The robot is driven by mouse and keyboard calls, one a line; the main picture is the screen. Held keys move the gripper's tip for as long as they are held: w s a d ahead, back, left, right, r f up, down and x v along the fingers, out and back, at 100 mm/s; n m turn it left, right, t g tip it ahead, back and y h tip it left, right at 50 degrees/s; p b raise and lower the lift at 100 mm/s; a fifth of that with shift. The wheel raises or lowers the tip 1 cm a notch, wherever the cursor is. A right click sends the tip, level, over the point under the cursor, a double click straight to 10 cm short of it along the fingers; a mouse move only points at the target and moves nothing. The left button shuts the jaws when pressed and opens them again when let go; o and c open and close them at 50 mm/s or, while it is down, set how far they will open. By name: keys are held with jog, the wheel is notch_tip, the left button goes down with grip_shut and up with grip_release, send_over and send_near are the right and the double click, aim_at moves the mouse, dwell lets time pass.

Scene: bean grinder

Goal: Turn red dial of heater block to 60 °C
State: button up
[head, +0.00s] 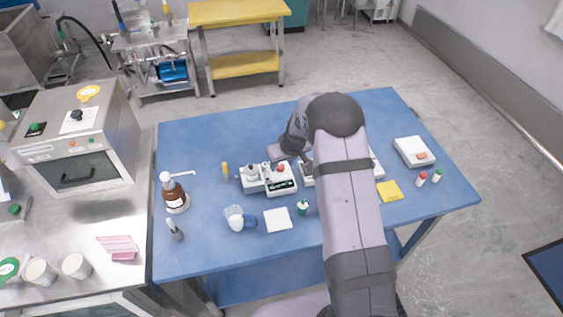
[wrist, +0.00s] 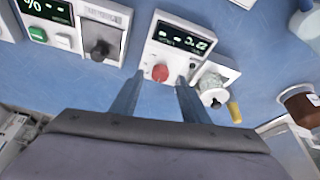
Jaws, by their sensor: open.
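The heater block (wrist: 180,42) is a white box with a dark lit display (wrist: 183,38) and a red dial (wrist: 160,73). I cannot read the display's digits surely. In the head view the block (head: 281,180) stands near the middle of the blue table, with the red dial (head: 281,168) on its top. My gripper (wrist: 158,82) is open and empty. Its two fingers point towards the block, with the red dial showing between their tips. I cannot tell how high the tips are above the dial. In the head view my gripper (head: 278,155) is at the block's far side.
A unit with a black knob (wrist: 100,48) stands beside the block, then a unit with a green button (wrist: 38,34). On the other side are a small white device (wrist: 213,95), a yellow-capped item (wrist: 235,112) and a brown bottle (head: 174,195). A white pad (head: 278,220) lies in front.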

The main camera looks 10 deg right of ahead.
jog(key=shift+x, duration=0.95)
grip_shut()
jog(key=c, duration=1.1)
grip_release()
jog(key=shift+p, duration=0.3)
